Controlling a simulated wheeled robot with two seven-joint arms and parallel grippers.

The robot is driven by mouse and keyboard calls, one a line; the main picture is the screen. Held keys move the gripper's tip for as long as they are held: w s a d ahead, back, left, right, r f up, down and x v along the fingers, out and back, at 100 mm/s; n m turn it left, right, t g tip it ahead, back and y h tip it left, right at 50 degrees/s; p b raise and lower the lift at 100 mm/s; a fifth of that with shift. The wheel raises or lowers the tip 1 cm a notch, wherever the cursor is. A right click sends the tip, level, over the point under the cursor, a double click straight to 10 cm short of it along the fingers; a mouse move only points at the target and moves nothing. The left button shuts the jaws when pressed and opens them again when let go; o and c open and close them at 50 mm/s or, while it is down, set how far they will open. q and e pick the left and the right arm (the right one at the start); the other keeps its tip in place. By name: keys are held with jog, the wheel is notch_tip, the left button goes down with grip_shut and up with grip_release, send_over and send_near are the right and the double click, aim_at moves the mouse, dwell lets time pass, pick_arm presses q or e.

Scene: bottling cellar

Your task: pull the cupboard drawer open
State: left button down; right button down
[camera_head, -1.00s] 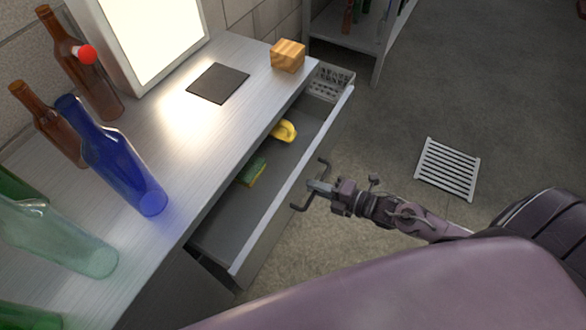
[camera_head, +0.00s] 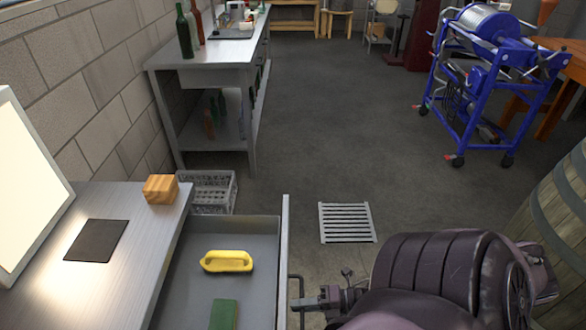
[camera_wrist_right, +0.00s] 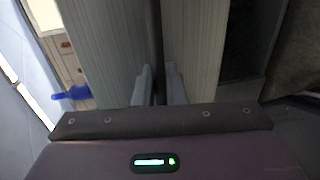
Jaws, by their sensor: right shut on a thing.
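The cupboard drawer (camera_head: 225,270) stands open, pulled well out from under the counter. Its inside shows, with a yellow handled object (camera_head: 227,261) and a green sponge (camera_head: 223,314) lying in it. The dark bar handle (camera_head: 292,277) is on the outer face of the drawer front (camera_head: 285,235). My right gripper (camera_head: 303,303) is shut on the handle, outside the drawer front. In the right wrist view the two fingers (camera_wrist_right: 160,84) are close together. My left gripper is in neither current view.
A wooden block (camera_head: 160,189) and a dark mat (camera_head: 96,240) lie on the counter (camera_head: 130,262). A grey crate (camera_head: 210,191) stands on the floor behind the drawer. A floor grate (camera_head: 346,222) lies to the right. A barrel (camera_head: 560,215) stands far right. The middle floor is clear.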

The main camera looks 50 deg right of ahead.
dwell(0.3)
jog(key=c, duration=1.6)
grip_release()
jog(key=shift+c, duration=0.2)
jog(key=shift+s+d, duration=0.1)
jog(key=v, duration=0.7)
jog(key=shift+s+d, duration=0.2)
jog(key=shift+s, duration=0.05)
